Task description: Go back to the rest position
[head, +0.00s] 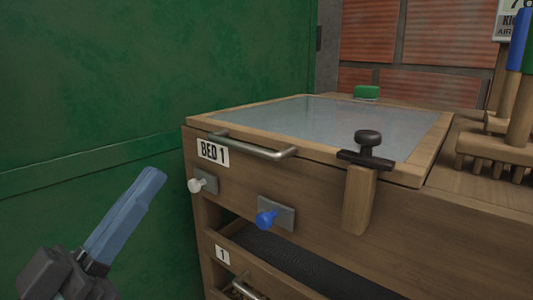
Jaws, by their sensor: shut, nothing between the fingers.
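My gripper (125,215) is at the lower left of the head view, with its blue fingers shut together and nothing held. It is in front of the green wall, to the left of the wooden cabinet (310,210) and apart from it. The cabinet carries a "BED 1" label (213,151), and a glass-like lid (320,125) in a wooden frame covers its top. The lid's metal bar handle (252,146) runs along the front edge. The rest of my arm is mostly out of view.
A white knob (196,185), a blue knob (266,219) and a black-knobbed wooden latch (366,160) stick out at the cabinet front. Below is an opening with a dark mesh (300,265). Wooden rakes or brushes (505,140) stand at right. The green wall (90,90) bounds the left.

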